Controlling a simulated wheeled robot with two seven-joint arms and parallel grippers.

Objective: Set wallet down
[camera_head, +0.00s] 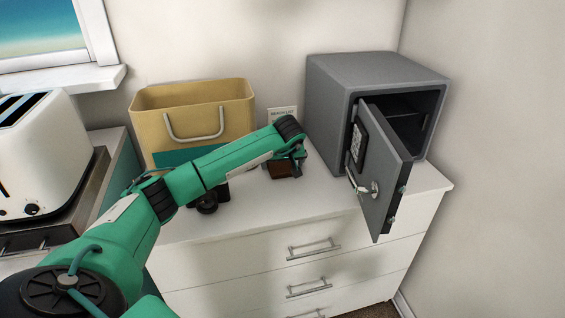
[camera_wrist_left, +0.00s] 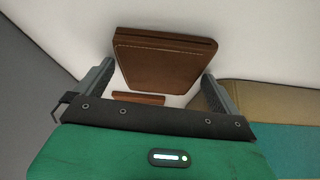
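The brown leather wallet (camera_head: 284,169) is on the white dresser top, below the end of my left arm and left of the safe. In the left wrist view the wallet (camera_wrist_left: 165,58) lies between and just beyond the fingertips, with a narrow gap at each side. My left gripper (camera_head: 292,154) is open around it; its two spread fingers also show in the left wrist view (camera_wrist_left: 158,72). A small brown strip (camera_wrist_left: 138,98) shows nearer the palm; I cannot tell whether it belongs to the wallet. My right gripper is not in view.
A grey safe (camera_head: 345,85) with its door (camera_head: 380,170) swung open stands at the right. A yellow and teal bin (camera_head: 185,100) is behind my arm. A white toaster (camera_head: 40,150) is at left. The dresser's front top (camera_head: 270,215) is clear.

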